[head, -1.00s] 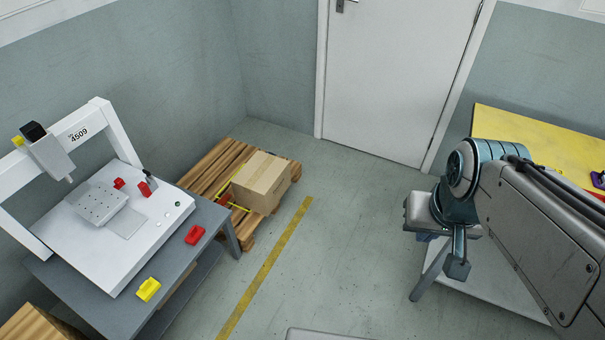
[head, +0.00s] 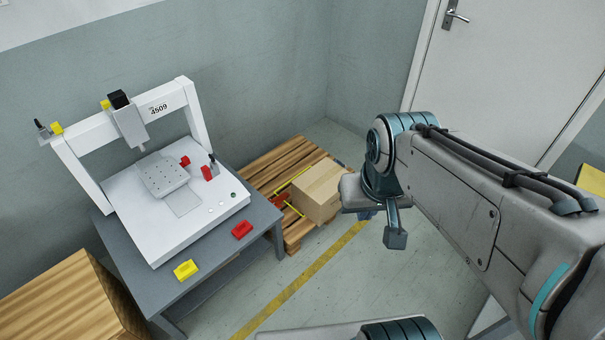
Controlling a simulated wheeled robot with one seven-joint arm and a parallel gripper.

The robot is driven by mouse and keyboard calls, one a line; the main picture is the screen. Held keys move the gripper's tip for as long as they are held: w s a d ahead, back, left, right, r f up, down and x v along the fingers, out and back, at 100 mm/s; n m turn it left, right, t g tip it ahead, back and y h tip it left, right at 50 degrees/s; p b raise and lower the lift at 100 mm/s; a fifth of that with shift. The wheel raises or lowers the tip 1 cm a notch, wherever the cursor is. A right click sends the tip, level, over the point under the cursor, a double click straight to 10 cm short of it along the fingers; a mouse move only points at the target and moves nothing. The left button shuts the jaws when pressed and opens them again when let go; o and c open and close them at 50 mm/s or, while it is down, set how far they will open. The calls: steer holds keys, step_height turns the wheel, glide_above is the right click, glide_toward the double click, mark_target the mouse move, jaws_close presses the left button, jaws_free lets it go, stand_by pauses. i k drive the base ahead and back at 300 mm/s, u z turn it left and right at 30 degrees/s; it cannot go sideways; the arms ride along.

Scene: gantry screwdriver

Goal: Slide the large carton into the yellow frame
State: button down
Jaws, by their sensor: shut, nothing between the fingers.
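The large carton (head: 321,190) is a closed light-brown box standing on a wooden pallet by the back wall. The yellow frame (head: 290,181) is a thin outline on the pallet at the carton's left. The carton hides its right part, so I cannot tell how much of the carton is inside it. A small red object (head: 281,200) lies within the outline's visible part. My gripper (head: 367,214) is partly hidden behind my wrist, right of the carton in the picture, shut and apparently apart from it.
The wooden pallet (head: 262,174) has bare slats left of the carton. A grey table (head: 210,259) with a white gantry machine (head: 130,210) stands in front of it. A wooden block (head: 66,297) is at lower left. Open floor with a yellow line (head: 300,281) lies right of the table.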

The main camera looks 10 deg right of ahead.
mark_target(315, 194)
steer(key=u, duration=0.2)
steer(key=i, duration=0.65)
steer(key=z, duration=0.5)
steer(key=i, duration=0.8)
steer(key=z, duration=0.75)
